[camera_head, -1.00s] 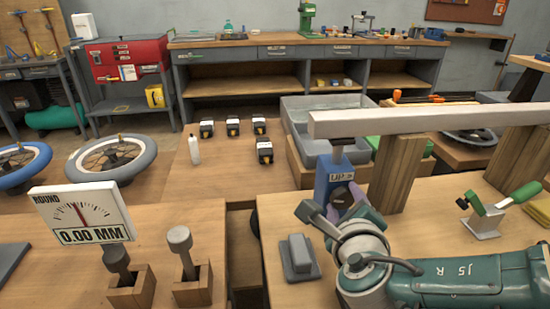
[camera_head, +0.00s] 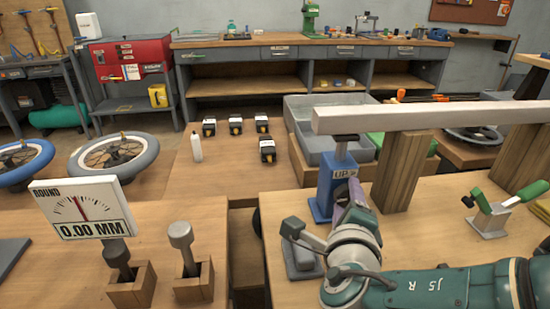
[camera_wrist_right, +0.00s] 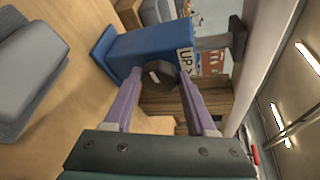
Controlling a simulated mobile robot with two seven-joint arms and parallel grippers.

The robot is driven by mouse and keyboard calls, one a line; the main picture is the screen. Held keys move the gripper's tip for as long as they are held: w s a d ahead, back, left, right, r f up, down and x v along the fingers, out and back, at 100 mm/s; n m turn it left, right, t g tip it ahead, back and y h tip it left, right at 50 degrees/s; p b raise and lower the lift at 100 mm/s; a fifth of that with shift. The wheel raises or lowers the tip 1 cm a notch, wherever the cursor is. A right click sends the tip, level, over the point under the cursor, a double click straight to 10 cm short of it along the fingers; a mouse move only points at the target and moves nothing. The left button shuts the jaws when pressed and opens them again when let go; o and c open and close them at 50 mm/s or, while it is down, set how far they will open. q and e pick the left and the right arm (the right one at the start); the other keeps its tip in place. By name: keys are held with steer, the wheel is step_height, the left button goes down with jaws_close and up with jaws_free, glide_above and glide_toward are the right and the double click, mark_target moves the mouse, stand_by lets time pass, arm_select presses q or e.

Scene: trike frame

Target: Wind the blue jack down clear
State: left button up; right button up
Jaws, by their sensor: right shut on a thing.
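The blue jack (camera_head: 325,190) stands upright on the workbench under the pale beam (camera_head: 430,116), with an "UP" label on its body. Its ram ends in a dark pad (camera_head: 347,137) near the beam's underside; I cannot tell whether they touch. In the right wrist view the jack (camera_wrist_right: 148,47), its pad (camera_wrist_right: 237,37) and the beam (camera_wrist_right: 270,50) lie sideways. My right gripper (camera_head: 350,192) is at the jack's near side. Its purple fingers (camera_wrist_right: 160,82) are shut on the dark knob (camera_wrist_right: 158,75). My left gripper is not in view.
Wooden posts (camera_head: 400,170) stand under the beam to the right of the jack. A green-handled clamp (camera_head: 490,215) stands at right. A dial sign (camera_head: 82,208) reads 0.00 MM.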

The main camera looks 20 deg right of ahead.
steer(key=shift+f, duration=0.1)
steer(key=o, duration=1.4)
steer(key=shift+c, duration=0.2)
steer(key=p+v, duration=0.4)
steer(key=v, duration=0.6)
steer(key=shift+p, duration=0.4)
